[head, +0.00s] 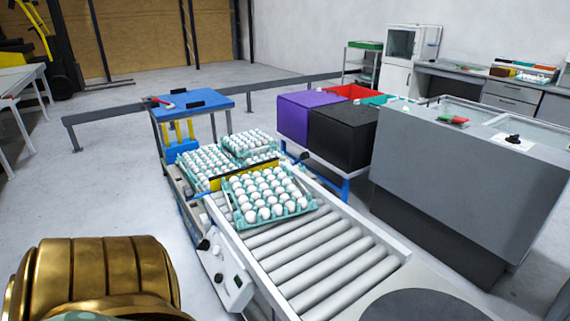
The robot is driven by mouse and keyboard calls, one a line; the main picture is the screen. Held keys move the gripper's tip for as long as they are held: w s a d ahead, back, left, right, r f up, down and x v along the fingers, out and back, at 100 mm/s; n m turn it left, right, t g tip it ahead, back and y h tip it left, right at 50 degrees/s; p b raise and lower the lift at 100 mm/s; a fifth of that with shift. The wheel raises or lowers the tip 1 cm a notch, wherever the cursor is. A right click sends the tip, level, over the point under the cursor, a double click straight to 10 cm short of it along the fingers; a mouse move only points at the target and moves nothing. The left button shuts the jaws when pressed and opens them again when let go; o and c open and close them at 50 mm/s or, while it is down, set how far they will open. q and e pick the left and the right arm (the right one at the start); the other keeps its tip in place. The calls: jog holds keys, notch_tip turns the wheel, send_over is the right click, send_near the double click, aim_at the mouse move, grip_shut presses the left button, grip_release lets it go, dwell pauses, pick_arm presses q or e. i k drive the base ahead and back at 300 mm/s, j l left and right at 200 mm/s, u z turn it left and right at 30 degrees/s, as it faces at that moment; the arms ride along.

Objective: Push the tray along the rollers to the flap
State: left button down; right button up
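A teal egg tray (308,208) filled with white eggs sits on the roller conveyor (325,262), near the middle of its length. A yellow flap (216,183) with dark markings stands across the rollers just behind this tray. The tray's far side is close to the flap; I cannot tell whether they touch. Beyond the flap are more teal trays of eggs (252,143), some of them stacked. A large gold rounded part at the bottom left looks like part of my body. Neither gripper shows in the head view.
The near rollers are bare. A control box (232,278) is on the conveyor's left side. A blue-topped table (190,104) stands at the far end. Purple (308,117) and black (343,135) bins and a grey cabinet (470,180) stand to the right. Floor on the left is clear.

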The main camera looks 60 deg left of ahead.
aim_at(270, 195)
jog(key=j+z, duration=0.15)
jog(key=j, duration=0.3)
jog(key=j+z, duration=0.15)
jog(key=j, duration=0.3)
jog(key=k+j+z, duration=0.15)
jog(key=j, duration=0.3)
jog(key=j+z, duration=0.15)
jog(key=j, duration=0.25)
jog(key=k, duration=0.05)
